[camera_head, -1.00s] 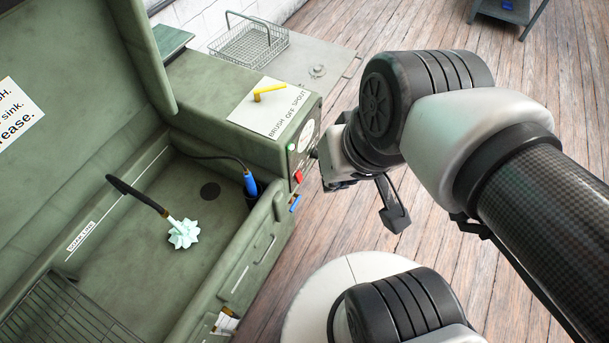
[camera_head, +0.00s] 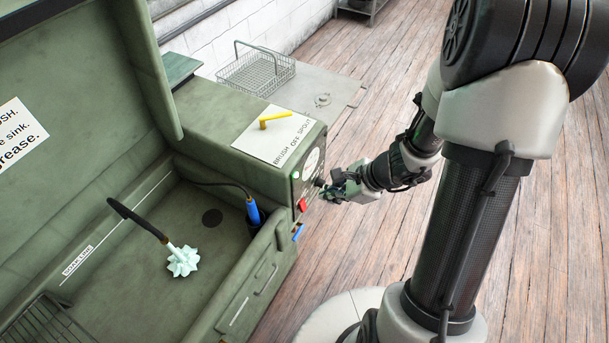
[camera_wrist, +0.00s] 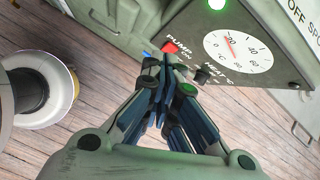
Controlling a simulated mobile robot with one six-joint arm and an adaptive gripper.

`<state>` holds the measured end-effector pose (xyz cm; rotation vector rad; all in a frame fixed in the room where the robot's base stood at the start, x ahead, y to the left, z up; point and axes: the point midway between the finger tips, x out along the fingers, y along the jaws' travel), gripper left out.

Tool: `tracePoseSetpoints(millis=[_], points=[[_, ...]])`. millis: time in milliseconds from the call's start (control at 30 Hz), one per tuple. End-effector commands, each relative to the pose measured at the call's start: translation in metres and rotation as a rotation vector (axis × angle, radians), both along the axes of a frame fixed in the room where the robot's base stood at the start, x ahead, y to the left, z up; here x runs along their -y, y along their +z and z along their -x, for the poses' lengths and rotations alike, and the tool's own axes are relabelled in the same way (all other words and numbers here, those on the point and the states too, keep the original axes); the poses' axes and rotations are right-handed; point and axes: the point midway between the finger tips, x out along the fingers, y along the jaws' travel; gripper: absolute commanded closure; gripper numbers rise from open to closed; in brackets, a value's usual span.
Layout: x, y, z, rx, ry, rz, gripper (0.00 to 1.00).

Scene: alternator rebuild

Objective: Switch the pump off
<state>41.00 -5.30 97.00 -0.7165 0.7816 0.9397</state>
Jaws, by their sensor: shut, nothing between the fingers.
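The red pump switch (camera_head: 303,205) sits on the end panel of the green parts washer (camera_head: 215,130). In the wrist view the red switch (camera_wrist: 170,46) is beside lettering that reads "PUMP" and "ON". My gripper (camera_head: 327,190) is shut and empty, close to the panel, by the black heat knob (camera_head: 319,182). In the wrist view my gripper's fingertips (camera_wrist: 165,62) are just below the red switch, left of the heat knob (camera_wrist: 203,75). I cannot tell whether they touch the panel. The switch's rocker position is too small to tell.
A green lamp (camera_wrist: 216,4) glows above a temperature dial (camera_wrist: 235,50). The brush (camera_head: 145,222) has a pale splayed shape at its tip in the sink. A yellow lever (camera_head: 277,121) is on top. A wire basket (camera_head: 255,72) stands behind.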

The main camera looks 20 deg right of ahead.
Motion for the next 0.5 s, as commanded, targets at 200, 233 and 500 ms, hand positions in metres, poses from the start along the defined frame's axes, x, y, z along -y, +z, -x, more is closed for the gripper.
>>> tracePoseSetpoints(millis=[200, 233, 500], points=[[0.029, -0.061, 0.011, -0.132, -0.27, -0.073, 1.0], [0.032, -0.065, 0.012, -0.142, -0.293, -0.077, 1.0], [0.038, -0.079, 0.016, -0.173, -0.359, -0.09, 1.0]])
